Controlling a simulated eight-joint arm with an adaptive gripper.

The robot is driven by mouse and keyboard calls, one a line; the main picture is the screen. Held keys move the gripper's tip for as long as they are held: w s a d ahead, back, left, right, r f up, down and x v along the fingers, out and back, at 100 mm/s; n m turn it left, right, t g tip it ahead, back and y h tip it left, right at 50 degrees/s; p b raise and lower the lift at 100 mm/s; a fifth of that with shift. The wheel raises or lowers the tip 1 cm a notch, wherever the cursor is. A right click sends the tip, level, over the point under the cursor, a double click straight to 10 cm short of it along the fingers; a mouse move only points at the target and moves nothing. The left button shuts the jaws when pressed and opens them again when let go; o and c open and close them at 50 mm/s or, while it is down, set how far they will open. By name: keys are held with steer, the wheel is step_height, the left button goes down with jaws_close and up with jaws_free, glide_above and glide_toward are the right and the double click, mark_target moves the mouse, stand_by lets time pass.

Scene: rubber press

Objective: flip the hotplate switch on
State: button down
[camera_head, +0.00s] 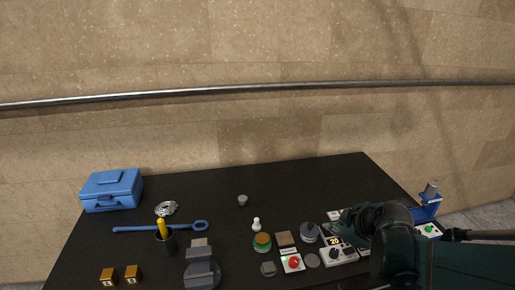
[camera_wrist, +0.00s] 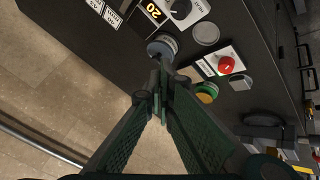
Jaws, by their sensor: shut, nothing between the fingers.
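My gripper (camera_wrist: 161,88) is shut and empty. In the wrist view its fingertips meet just below a blue-grey round-topped piece (camera_wrist: 163,46); I cannot tell whether they touch it. A small white panel with a red knob (camera_wrist: 227,65) lies right of the fingertips, apart from them. The same red-knob panel (camera_head: 293,263) is near the front of the table in the head view. Another white panel with a green knob (camera_head: 428,230) is at the far right by my arm. My arm hides part of the table's right side.
A box with a yellow "20" display (camera_head: 335,241) stands on the black table (camera_head: 300,188), left of my arm. A green-and-orange pot (camera_head: 262,242) and weights are close by. A blue press (camera_head: 430,205) is right. The table's back middle is mostly clear.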

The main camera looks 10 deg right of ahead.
mark_target(346, 251)
steer(key=w+d+f+n+p, duration=0.1)
steer(key=d+f+n, duration=0.1)
steer(key=d, duration=0.5)
steer(key=shift+d+f+n+t, duration=0.15)
steer(key=shift+f+n+t, duration=0.25)
steer(key=shift+n, duration=0.1)
steer(key=shift+f, duration=0.1)
steer(key=shift+d+f+b, duration=0.2)
steer(key=shift+f+b, duration=0.95)
steer(key=shift+f, duration=0.25)
steer(key=shift+d+f+b, duration=0.25)
steer(key=shift+f+b, duration=0.95)
steer(key=shift+f, duration=0.25)
steer(key=shift+d+f+b, duration=0.2)
steer(key=shift+f+b, duration=0.95)
steer(key=shift+f, duration=0.25)
steer(key=shift+f, duration=0.15)
steer(key=shift+f+b, duration=0.25)
steer(key=shift+b, duration=0.2)
steer(key=shift+d+f, duration=0.1)
steer(key=shift+f, duration=0.1)
steer(key=shift+r, duration=0.15)
steer(key=shift+r, duration=0.45)
